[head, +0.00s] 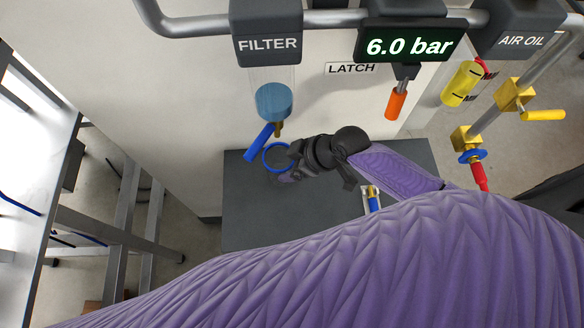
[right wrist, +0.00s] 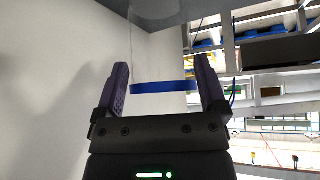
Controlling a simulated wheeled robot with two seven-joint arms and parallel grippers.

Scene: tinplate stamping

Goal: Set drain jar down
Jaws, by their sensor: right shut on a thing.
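The drain jar is clear with a blue rim; its ring shows in the head view (head: 266,153) and its blue band in the right wrist view (right wrist: 163,87). My right gripper (head: 286,170) is shut on the jar, with one finger on each side of it in the right wrist view (right wrist: 164,88). The jar is over the dark grey shelf (head: 260,220), below and near the filter's drain. I cannot tell whether its base touches the shelf. My gripper partly hides the jar. My left gripper is not in view.
The filter bowl (head: 273,101) with blue liquid and a blue drain lever (head: 259,142) hangs just above the jar. An orange latch handle (head: 396,103) hangs to the right. A small blue-and-white item (head: 373,200) is on the shelf's right. The shelf's front left is clear.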

